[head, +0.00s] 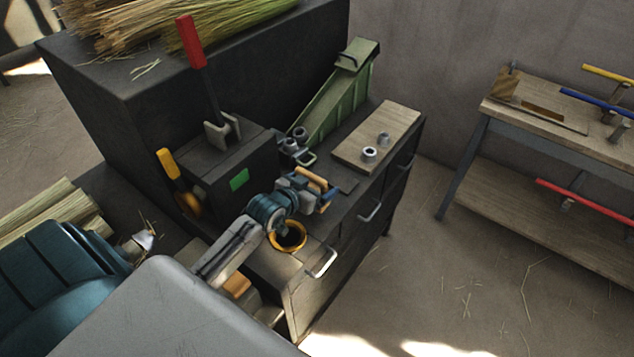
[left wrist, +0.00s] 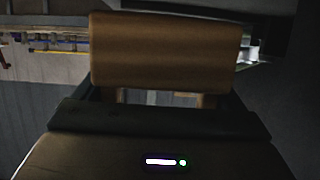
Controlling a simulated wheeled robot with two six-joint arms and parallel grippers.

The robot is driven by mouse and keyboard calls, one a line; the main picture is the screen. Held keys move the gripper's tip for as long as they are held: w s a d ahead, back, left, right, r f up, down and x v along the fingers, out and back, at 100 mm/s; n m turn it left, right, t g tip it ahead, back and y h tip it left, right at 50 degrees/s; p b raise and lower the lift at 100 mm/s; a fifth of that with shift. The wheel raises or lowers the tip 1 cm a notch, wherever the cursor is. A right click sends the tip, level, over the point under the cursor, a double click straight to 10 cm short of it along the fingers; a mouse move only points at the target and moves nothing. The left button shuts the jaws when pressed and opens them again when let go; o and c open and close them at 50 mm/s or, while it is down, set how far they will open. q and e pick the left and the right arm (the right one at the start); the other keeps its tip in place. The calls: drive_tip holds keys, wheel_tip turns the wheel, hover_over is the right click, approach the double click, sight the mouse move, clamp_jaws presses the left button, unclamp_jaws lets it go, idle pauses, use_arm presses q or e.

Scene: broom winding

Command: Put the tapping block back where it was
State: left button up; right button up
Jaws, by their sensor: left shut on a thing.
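My left gripper (head: 318,192) reaches over the dark cabinet top from the lower left. It is shut on the tan wooden tapping block (head: 311,179). In the left wrist view the block (left wrist: 165,50) lies crosswise between the fingers and fills the upper middle of the picture. In the head view the block is small and partly covered by the gripper. I cannot tell whether its underside touches the surface. My right gripper is not in view.
A yellow-rimmed round opening (head: 303,246) sits below my left arm. A wooden board (head: 383,134) with two metal cups lies behind the gripper. A green chute (head: 335,103), a red-handled lever (head: 190,40) and a yellow-handled lever (head: 168,163) stand nearby. A wooden bench (head: 560,110) is at right.

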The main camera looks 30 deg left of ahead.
sight(315, 187)
use_arm(q)
drive_tip(key=shift+w+a, duration=0.3)
drive_tip(key=shift+w, duration=0.5)
drive_tip(key=shift+w+a+f+p, duration=0.1)
drive_tip(key=shift+w+f+p, duration=0.15)
drive_tip(key=shift+f, duration=0.65)
drive_tip(key=shift+w+a+f+p, duration=0.15)
drive_tip(key=shift+f+p, duration=0.15)
drive_tip(key=shift+f, duration=0.6)
drive_tip(key=shift+d+f, duration=0.1)
drive_tip(key=o, duration=1.1)
drive_tip(key=shift+s, duration=0.4)
drive_tip(key=v, duration=1.1)
drive_tip(key=shift+s+r, duration=0.15)
drive_tip(key=shift+r, duration=0.15)
